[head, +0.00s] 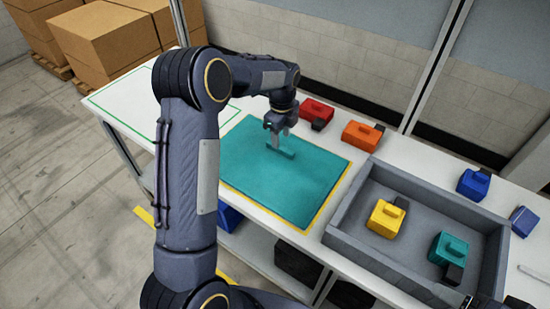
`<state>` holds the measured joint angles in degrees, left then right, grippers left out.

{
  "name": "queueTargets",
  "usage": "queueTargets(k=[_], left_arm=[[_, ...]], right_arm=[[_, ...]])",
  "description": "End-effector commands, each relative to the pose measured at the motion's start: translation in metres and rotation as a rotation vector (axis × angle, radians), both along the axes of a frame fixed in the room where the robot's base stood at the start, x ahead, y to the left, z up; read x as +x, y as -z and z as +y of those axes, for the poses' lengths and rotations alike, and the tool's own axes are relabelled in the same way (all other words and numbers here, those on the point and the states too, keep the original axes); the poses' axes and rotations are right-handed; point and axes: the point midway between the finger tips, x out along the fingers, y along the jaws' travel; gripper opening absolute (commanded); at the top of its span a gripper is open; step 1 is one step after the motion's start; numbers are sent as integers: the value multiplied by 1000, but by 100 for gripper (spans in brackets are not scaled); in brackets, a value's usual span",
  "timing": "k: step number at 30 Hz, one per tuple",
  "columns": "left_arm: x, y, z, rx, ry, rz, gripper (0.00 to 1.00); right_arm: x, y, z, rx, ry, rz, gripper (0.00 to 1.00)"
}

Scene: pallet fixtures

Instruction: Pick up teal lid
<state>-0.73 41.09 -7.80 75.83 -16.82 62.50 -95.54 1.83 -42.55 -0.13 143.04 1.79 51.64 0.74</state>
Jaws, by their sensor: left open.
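The teal lid (270,187) is a large flat rectangle lying on the white table, with a raised bar handle (284,153) near its far side. My left gripper (278,143) is open and points down at this handle. Its fingers are at or just above the bar, and I cannot tell whether they touch it. My left arm hides part of the lid's left side.
A grey tray (344,239) to the right holds a yellow block (384,219) and a teal block (446,248). Red (316,109), orange (361,135) and blue (473,184) blocks stand along the back. A green-outlined area (135,92) at the left is clear.

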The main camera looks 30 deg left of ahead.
Motion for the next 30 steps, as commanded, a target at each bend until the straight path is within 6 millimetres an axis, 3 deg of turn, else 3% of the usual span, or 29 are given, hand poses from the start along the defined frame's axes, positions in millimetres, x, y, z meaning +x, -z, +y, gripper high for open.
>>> queueTargets(k=[9,18,27,30], left_arm=[[1,42,6,0,-3,3,44],[1,47,6,0,-3,1,42],[1,47,6,0,-3,1,3],[1,47,6,0,-3,1,0]], right_arm=[[0,-14,0,0,0,0,75],[0,-13,0,0,0,0,75],[0,-13,0,0,0,0,75],[0,-13,0,0,0,0,75]])
